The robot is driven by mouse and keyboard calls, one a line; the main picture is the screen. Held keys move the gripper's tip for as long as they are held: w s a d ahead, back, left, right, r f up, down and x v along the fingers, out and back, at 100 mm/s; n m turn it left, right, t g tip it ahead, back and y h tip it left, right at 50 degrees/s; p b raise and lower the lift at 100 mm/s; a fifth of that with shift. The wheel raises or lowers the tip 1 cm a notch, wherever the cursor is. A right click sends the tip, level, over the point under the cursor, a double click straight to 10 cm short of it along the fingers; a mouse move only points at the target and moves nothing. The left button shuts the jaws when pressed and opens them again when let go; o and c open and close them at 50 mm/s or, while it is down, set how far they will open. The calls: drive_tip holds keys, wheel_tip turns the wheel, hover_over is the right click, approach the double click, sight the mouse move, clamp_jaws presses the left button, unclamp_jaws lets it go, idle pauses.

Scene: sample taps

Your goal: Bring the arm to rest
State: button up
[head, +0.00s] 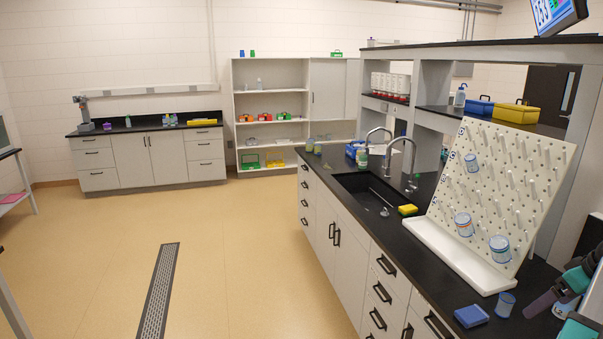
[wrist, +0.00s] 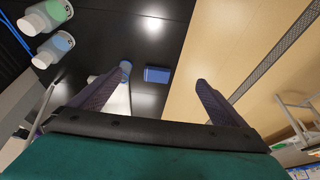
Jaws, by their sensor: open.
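My gripper (wrist: 160,82) is open in the wrist view, its two dark purple fingers spread wide with nothing between them. In the head view part of my teal and purple arm end shows at the lower right edge, above the black counter (head: 440,285); the rest is cut off by the frame. The wrist view looks down past the fingers to the counter (wrist: 150,30) and the tan floor (wrist: 225,40).
A blue box (head: 471,316) and a small blue-labelled jar (head: 506,304) stand on the counter near my gripper. A white pegboard rack (head: 500,185) holding several jars rises behind them. Two white bottles (wrist: 45,15) show upper left in the wrist view. The floor (head: 250,260) at left is open.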

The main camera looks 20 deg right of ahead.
drive_tip(key=w+a+f+n+g+y+b, duration=0.2)
drive_tip(key=w+a+f+n+y+b, duration=0.1)
drive_tip(key=w+a+f, duration=1.25)
drive_tip(key=w+a+f+n+g+y+b, duration=0.2)
drive_tip(key=w+a+f+n+g+b, duration=0.1)
drive_tip(key=a+f, duration=1.85)
drive_tip(key=s+a+f+g+h+b, duration=0.1)
drive_tip(key=s+a+f+g, duration=0.1)
drive_tip(key=s+a+f, duration=0.5)
drive_tip(key=s+a+f+g+b, duration=0.1)
drive_tip(key=s+a+f+g, duration=0.15)
drive_tip(key=a+f, duration=0.7)
drive_tip(key=s+a+f+m+h+b, duration=0.1)
drive_tip(key=s+a+f+m+h, duration=0.1)
drive_tip(key=s+f, duration=0.4)
drive_tip(key=s+a+f+m+h+b, duration=0.1)
drive_tip(key=s+f, duration=0.4)
drive_tip(key=s, duration=0.5)
drive_tip(key=shift+a+f+m+g+h, duration=0.35)
drive_tip(key=shift+a+m+h, duration=0.15)
drive_tip(key=shift+a+m, duration=0.8)
